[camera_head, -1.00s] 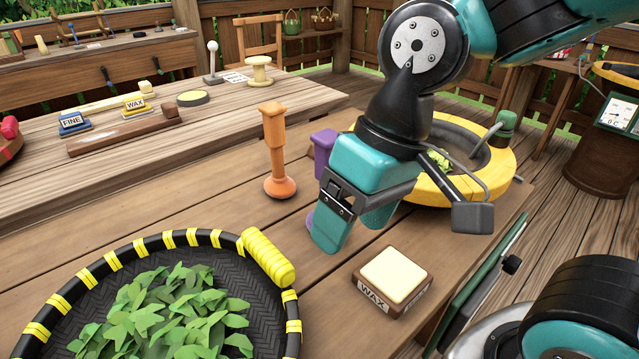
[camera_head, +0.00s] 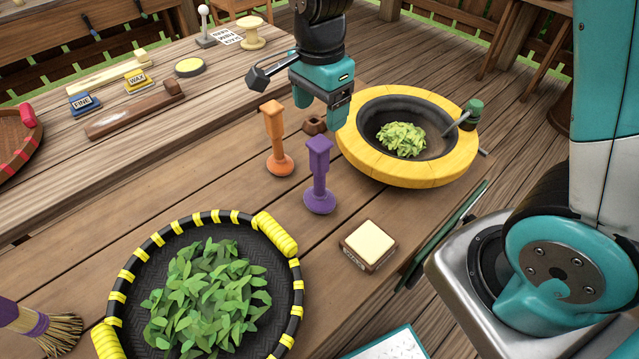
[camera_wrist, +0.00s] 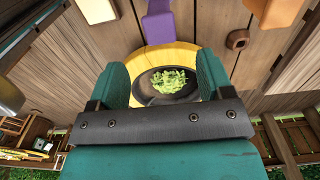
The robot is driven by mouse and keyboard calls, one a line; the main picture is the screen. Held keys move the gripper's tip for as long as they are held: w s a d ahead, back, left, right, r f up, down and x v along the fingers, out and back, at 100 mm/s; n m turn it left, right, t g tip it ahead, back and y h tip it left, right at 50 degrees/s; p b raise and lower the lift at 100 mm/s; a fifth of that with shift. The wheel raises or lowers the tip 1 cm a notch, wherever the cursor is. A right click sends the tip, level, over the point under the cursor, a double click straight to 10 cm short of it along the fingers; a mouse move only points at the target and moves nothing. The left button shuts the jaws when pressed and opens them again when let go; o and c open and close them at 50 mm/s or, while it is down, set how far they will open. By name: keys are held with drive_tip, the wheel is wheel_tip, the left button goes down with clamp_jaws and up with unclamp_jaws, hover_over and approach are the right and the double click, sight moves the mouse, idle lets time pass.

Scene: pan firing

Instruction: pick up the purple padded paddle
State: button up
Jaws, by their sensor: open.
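The purple padded paddle (camera_head: 319,178) stands upright on the wooden table, head end down, just right of an orange paddle (camera_head: 275,140). It also shows at the top of the wrist view (camera_wrist: 158,24), partly cut off by the frame edge. My gripper (camera_head: 320,108) points down above and behind the purple paddle, towards the yellow-rimmed pan. In the wrist view its two fingers (camera_wrist: 162,75) are spread apart with nothing between them. It is apart from the paddle.
The yellow-rimmed pan (camera_head: 372,166) holds green leaves, right of the paddles. A wax block (camera_head: 368,243) lies in front. A black basket with yellow bands (camera_head: 131,262) holds leaves at the lower left. A small brown piece (camera_head: 315,124) sits behind the paddles.

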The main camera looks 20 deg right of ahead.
sight(319, 142)
wheel_tip(319, 142, down, 11)
drive_tip(key=shift+a+r+p, duration=0.1)
drive_tip(key=shift+r+p, duration=0.1)
drive_tip(key=shift+p, duration=0.75)
drive_tip(key=c, duration=1.4)
drive_tip(key=shift+o, duration=0.2)
drive_tip(key=shift+r, duration=0.15)
wheel_tip(319, 142, up, 20)
drive_tip(key=b, duration=0.1)
drive_tip(key=shift+b, duration=0.35)
drive_tip(key=o, duration=0.8)
drive_tip(key=shift+c, duration=0.2)
clamp_jaws()
